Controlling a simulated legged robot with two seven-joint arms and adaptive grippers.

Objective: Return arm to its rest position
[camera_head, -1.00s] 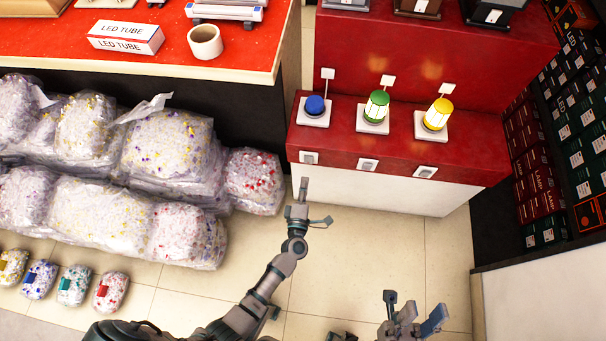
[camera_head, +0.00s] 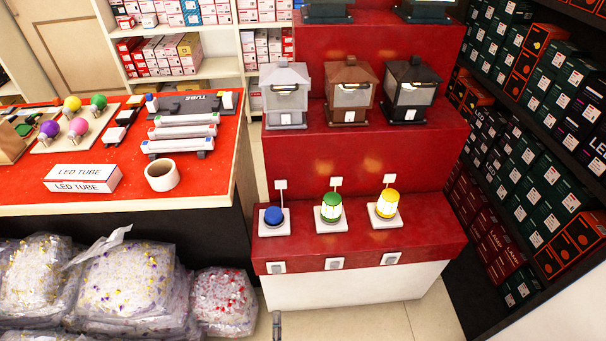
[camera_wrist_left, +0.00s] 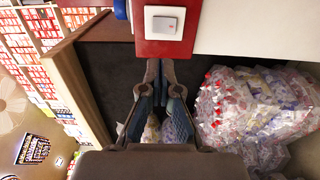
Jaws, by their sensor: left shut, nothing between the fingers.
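My left gripper (camera_wrist_left: 160,68) shows in the left wrist view, its two fingers close together and empty. In the head view only the tip of my left gripper (camera_head: 277,324) shows at the bottom edge, in front of the red display's white base. The rest of my left arm is out of the head view. My right gripper is not in view.
A red stepped display (camera_head: 400,236) holds blue (camera_head: 273,216), green (camera_head: 331,206) and yellow (camera_head: 387,203) lamps, with several lanterns above. Bagged bundles (camera_head: 137,285) lie at left below a red-topped counter (camera_head: 30,182). Shelves of boxes (camera_head: 525,150) stand at right.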

